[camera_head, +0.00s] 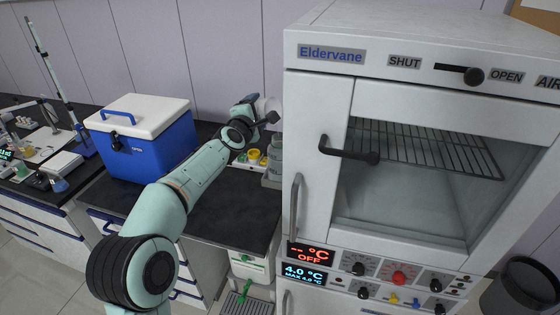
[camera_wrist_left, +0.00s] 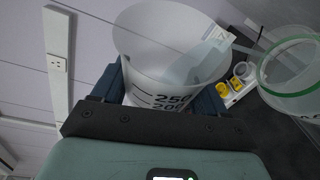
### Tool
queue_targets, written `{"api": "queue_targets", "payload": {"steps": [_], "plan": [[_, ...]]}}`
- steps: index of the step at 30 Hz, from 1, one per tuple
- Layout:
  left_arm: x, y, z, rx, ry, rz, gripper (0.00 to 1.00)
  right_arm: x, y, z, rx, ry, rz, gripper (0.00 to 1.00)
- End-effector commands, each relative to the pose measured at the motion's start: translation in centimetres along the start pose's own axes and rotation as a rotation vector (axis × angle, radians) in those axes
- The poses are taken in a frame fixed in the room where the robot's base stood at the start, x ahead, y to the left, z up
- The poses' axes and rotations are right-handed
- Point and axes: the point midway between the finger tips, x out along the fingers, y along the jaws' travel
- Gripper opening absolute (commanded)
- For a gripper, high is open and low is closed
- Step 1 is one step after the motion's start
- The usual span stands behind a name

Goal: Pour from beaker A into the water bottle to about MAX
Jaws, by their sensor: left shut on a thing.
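My left gripper (camera_head: 262,112) reaches over the back of the dark bench. It is shut on a clear beaker (camera_wrist_left: 165,50) with 250 and 200 marks; the beaker also shows small and pale in the head view (camera_head: 270,105). A tag on its wall is unreadable, so I cannot tell its letter. Its liquid level is unclear. A clear vessel with a green rim (camera_wrist_left: 290,75), probably the water bottle, stands right of the beaker in the left wrist view, apart from it. In the head view a grey translucent vessel (camera_head: 275,158) stands below the gripper, beside the oven. My right gripper is not in view.
The white oven (camera_head: 315,150) stands close to the right of the gripper. A blue cool box (camera_head: 150,145) with a white lid stands left on the bench. A tray with yellow pieces (camera_head: 254,155) lies behind. The bench front (camera_head: 235,215) is clear.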

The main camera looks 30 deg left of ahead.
Motion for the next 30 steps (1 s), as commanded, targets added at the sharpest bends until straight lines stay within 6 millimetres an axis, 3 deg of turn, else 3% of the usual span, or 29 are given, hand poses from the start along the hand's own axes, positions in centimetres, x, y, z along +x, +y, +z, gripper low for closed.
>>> {"api": "queue_targets", "payload": {"steps": [30], "plan": [[0.00, -0.12, 0.12, 0.037, 0.000, 0.016, 0.31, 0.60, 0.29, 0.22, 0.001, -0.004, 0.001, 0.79]]}}
